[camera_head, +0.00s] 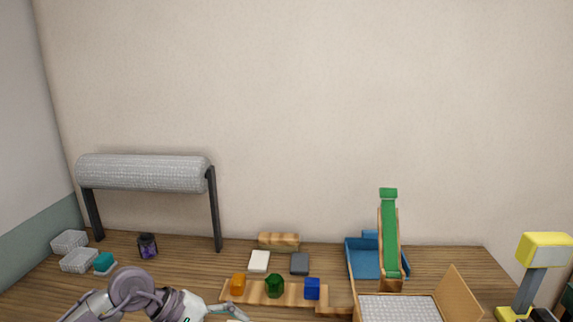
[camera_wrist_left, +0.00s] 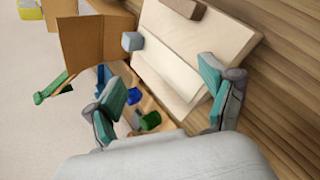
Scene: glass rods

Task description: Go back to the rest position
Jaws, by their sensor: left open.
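My left arm comes in at the bottom left of the head view, with part of the left gripper (camera_head: 228,309) low at the front of the wooden step. In the left wrist view the gripper (camera_wrist_left: 168,100) has its two teal-padded fingers spread wide, with nothing held between them. An orange piece (camera_head: 238,284), a green piece (camera_head: 274,286) and a blue piece (camera_head: 312,289) stand on the wooden step (camera_head: 256,296). The blue piece (camera_wrist_left: 134,96) and green piece (camera_wrist_left: 150,121) also show beyond the fingers in the wrist view. My right gripper is not in view.
A roll of bubble wrap (camera_head: 145,173) stands on black posts at the left. A blue tray (camera_head: 362,261) with a green slide (camera_head: 390,235), an open padded box (camera_head: 455,290) and a yellow-headed device (camera_head: 543,249) occupy the right.

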